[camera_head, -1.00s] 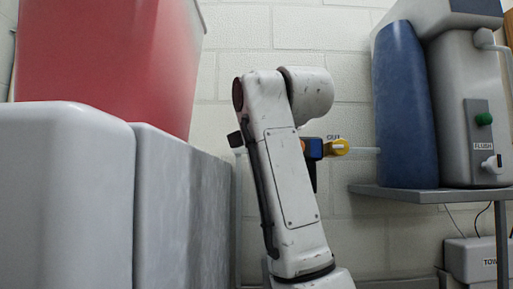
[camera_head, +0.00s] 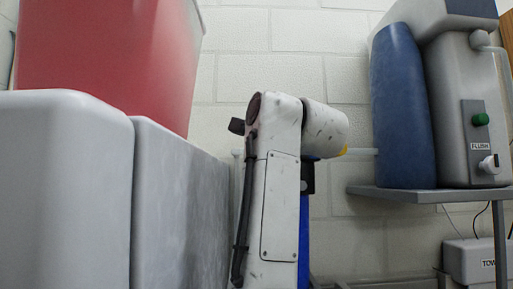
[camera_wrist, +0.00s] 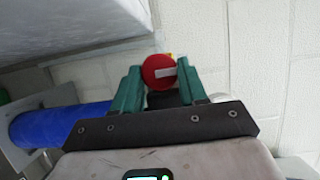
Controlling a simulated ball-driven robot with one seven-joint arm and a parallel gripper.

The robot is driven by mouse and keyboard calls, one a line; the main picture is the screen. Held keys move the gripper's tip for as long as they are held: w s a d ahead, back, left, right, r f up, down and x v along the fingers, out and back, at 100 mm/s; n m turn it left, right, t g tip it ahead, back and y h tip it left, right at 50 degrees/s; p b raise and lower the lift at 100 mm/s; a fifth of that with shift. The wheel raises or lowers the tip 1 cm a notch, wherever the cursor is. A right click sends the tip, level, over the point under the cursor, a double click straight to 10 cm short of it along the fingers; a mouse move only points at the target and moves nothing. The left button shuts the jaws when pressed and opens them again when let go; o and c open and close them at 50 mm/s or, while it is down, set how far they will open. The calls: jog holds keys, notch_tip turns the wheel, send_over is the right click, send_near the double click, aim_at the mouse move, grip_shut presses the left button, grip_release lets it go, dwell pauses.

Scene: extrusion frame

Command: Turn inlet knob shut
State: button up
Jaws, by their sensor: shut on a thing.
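A round red knob (camera_wrist: 159,70) with a white bar across its face shows in the wrist view. The bar lies nearly level in that picture. My gripper (camera_wrist: 160,82) has its two green fingers on either side of the knob and is shut on it. No label on this knob can be read, so I cannot confirm that it is the inlet. In the head view my arm hides the gripper and the red knob. Only a sliver of a yellow part (camera_head: 344,150) shows beside my arm, at the end of a pale pipe (camera_head: 362,151).
In the head view, a blue cylinder (camera_head: 404,110) and a grey unit (camera_head: 460,120) with a green knob (camera_head: 480,119) stand on a shelf (camera_head: 425,195) at the right. Pale blocks (camera_head: 60,195) and a red container (camera_head: 105,60) fill the left. A blue cylinder (camera_wrist: 62,125) shows in the wrist view.

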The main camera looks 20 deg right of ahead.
jog(key=shift+d+f, duration=0.15)
jog(key=shift+f, duration=0.05)
dwell(0.3)
jog(key=o, duration=1)
jog(key=shift+r, duration=0.1)
jog(key=shift+s, duration=0.1)
jog(key=s+b, duration=0.1)
jog(key=s, duration=0.2)
jog(key=s+b, duration=0.1)
jog(key=s, duration=0.3)
jog(key=s+b, duration=0.1)
jog(key=s, duration=0.2)
jog(key=shift+s+d+b, duration=0.35)
jog(key=shift+b, duration=0.05)
